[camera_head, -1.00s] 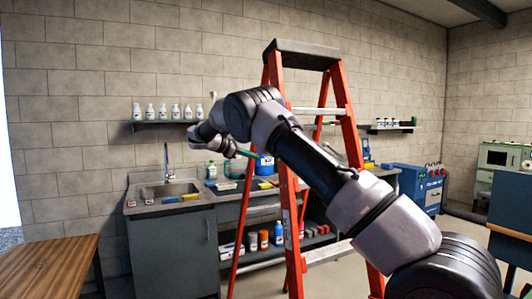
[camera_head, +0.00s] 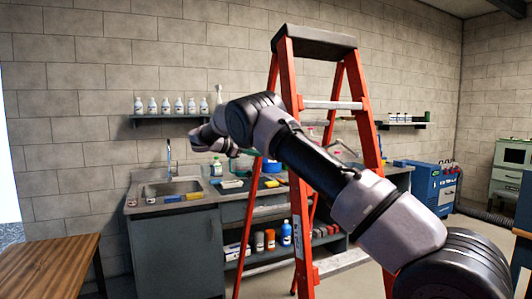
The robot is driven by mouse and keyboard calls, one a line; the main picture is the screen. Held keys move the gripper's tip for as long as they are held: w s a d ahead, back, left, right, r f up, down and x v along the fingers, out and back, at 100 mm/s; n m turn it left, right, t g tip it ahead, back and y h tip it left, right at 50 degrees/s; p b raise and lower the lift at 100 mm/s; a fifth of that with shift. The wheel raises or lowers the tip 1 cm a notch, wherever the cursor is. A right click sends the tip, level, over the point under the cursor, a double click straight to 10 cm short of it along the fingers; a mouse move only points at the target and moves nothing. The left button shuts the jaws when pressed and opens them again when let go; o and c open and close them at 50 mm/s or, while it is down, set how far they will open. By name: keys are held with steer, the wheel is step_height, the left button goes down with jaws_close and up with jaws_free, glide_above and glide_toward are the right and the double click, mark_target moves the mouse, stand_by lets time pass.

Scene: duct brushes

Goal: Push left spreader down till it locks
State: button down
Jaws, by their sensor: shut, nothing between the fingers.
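An orange stepladder (camera_head: 299,210) with a dark top cap (camera_head: 314,41) stands open in the middle of the view. Its left spreader, between the left front and left rear legs, cannot be clearly made out; my arm crosses that part. My arm reaches from the lower right, across the front of the ladder, to its left side. My gripper (camera_head: 234,151) is at the far end, near the left rear leg, small and partly hidden by my wrist. It is shut and holds nothing. I cannot tell whether it touches the spreader.
A wooden table (camera_head: 48,268) stands at the lower left. Behind the ladder are a sink counter (camera_head: 170,208), a shelf (camera_head: 170,119) with several white bottles, and a lower shelf with bottles. A blue cabinet (camera_head: 424,182) stands to the right. Some floor is clear right of the ladder.

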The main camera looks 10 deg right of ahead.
steer(key=w+d, duration=0.2)
steer(key=d, duration=0.6)
steer(key=shift+w+d+r, duration=0.15)
steer(key=shift+d+r, duration=0.05)
steer(key=shift+r, duration=0.25)
steer(key=shift+r, duration=0.15)
steer(key=s+d+r+m+t, duration=0.2)
steer(key=s+r+m, duration=0.3)
steer(key=s+r, duration=0.2)
steer(key=shift+s+d+r+m+t, duration=0.2)
steer(key=shift+r+m+t, duration=0.15)
steer(key=shift+r, duration=0.55)
